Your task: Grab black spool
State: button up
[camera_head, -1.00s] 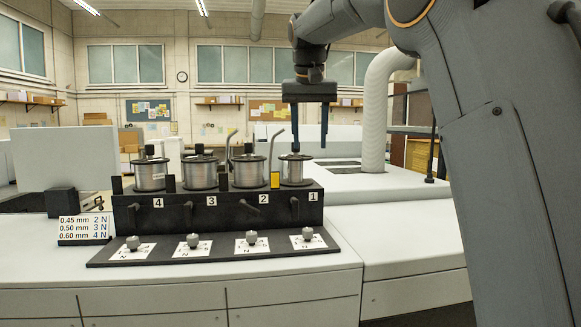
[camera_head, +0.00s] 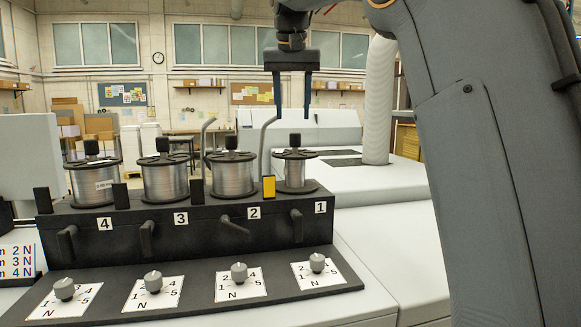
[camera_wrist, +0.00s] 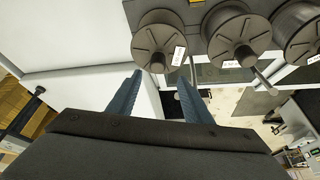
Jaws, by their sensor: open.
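Several wire spools with black flanges and silver wire stand upright in a row on a black rack (camera_head: 180,222). The spool at the mark 1 (camera_head: 295,172) is the rightmost in the head view and looks the least full. My gripper (camera_head: 292,113) hangs open and empty, its two fingers pointing down above this spool's knob, with a gap between. In the wrist view, my open gripper (camera_wrist: 160,78) points toward the nearest black flange (camera_wrist: 159,42), and nothing is between the fingers. That flange lies just past the fingertips.
The neighbouring spool at the mark 2 (camera_head: 232,174) stands close by. Bent metal rods (camera_head: 264,145) and a yellow block (camera_head: 268,188) stand between spools. Tension knobs (camera_head: 239,272) line the front panel. A white pipe (camera_head: 380,100) rises behind; the white surface to the right is clear.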

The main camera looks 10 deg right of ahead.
aim_at(295, 134)
jog(key=shift+s+d+p+x, duration=0.1)
jog(key=shift+p+x, duration=0.8)
jog(key=shift+x, duration=1.1)
jog(key=shift+s+d+p+x, duration=0.15)
jog(key=shift+p+x, duration=0.75)
jog(key=shift+x, duration=1.1)
grip_shut()
